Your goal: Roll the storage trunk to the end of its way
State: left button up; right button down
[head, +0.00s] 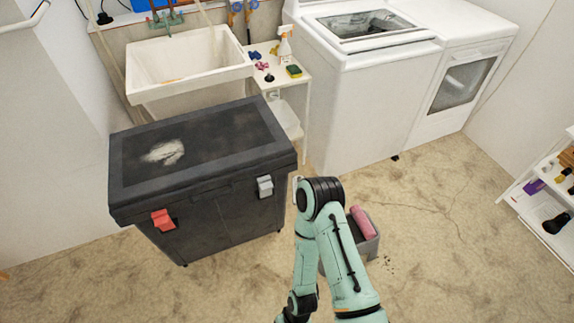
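The storage trunk (228,212) is a dark grey-black box with a closed, scuffed lid bearing a pale smudge. It stands upright on the floor at the left of the head view, in front of the sink. A red latch (163,219) is on its front left and a grey latch (265,186) on its front right. One of my arms, apparently the right, rises from the bottom edge just right of the trunk and bends back down.
A white sink (188,65) and a small shelf (290,83) with bottles and sponges stand behind the trunk. White laundry machines (360,100) fill the back right. A grey bin (371,246) with a pink item sits behind my arm. The right floor is mostly clear, up to a white rack (520,190).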

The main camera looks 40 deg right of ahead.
aim_at(202, 231)
jog(key=k+l, duration=0.1)
jog(key=l, duration=0.4)
jog(key=k+l, duration=0.15)
jog(key=l, duration=0.3)
jog(key=k+l, duration=0.1)
jog(key=l, duration=0.4)
jog(key=k+l, duration=0.1)
jog(key=l, duration=0.4)
jog(key=k+l, duration=0.1)
jog(key=l, duration=0.35)
jog(key=k+l, duration=0.15)
jog(key=l, duration=0.35)
jog(key=i+j, duration=0.15)
jog(key=j, duration=0.25)
jog(key=i+j, duration=0.1)
jog(key=j, duration=0.3)
jog(key=i+j, duration=0.15)
jog(key=j, duration=0.25)
jog(key=i+j, duration=0.3)
jog(key=i, duration=0.15)
jog(key=i+j, duration=0.3)
jog(key=i, duration=0.15)
jog(key=l+z, duration=0.05)
